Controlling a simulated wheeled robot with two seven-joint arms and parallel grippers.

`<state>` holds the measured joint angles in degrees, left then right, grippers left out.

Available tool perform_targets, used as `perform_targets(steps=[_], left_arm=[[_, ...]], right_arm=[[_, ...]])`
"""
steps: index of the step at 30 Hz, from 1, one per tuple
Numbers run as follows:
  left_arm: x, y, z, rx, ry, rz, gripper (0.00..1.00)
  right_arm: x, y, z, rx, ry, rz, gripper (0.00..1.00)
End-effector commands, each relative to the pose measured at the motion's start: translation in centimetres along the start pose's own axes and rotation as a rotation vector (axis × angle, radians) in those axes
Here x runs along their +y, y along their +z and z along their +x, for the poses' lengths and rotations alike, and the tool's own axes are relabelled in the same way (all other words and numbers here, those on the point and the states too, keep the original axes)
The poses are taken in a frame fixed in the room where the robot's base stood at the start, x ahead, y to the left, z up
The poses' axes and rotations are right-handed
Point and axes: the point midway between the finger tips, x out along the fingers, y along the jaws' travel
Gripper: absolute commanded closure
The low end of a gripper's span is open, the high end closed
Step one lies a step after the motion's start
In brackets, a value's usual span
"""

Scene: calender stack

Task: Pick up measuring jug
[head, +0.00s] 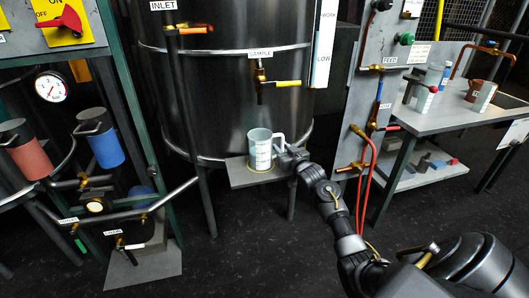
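The measuring jug (259,151) is a pale, see-through jug with markings, standing upright on a small grey shelf (240,178) in front of the steel tank. Its handle faces right. My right arm comes in from the lower right, and my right gripper (287,157) is at the handle side of the jug. The fingers are small and dark and overlap the handle, so I cannot tell whether they are closed on it. My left gripper is not in view.
The sample valve (276,84) with a yellow lever sits on the tank above the jug. Red hoses (366,175) hang right of my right gripper. A grey workbench (445,112) with containers is at right. Pipes and blue and red cylinders are at left. The dark floor is open in front.

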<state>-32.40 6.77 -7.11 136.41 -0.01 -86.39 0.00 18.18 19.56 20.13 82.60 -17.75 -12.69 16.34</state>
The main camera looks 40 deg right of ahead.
Motion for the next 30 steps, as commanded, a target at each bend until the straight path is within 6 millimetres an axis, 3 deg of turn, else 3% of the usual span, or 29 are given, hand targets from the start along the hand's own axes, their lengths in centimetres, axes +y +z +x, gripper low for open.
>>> perform_targets(steps=[1,7,30], left_arm=[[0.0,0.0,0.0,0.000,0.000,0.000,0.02],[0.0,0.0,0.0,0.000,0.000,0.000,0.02],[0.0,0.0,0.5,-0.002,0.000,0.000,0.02]], right_arm=[[0.0,0.0,0.0,0.000,0.000,0.000,0.77],[0.0,0.0,0.0,0.000,0.000,0.000,1.00],[-0.1,-1.1,-0.4,0.004,0.000,-0.001,1.00]])
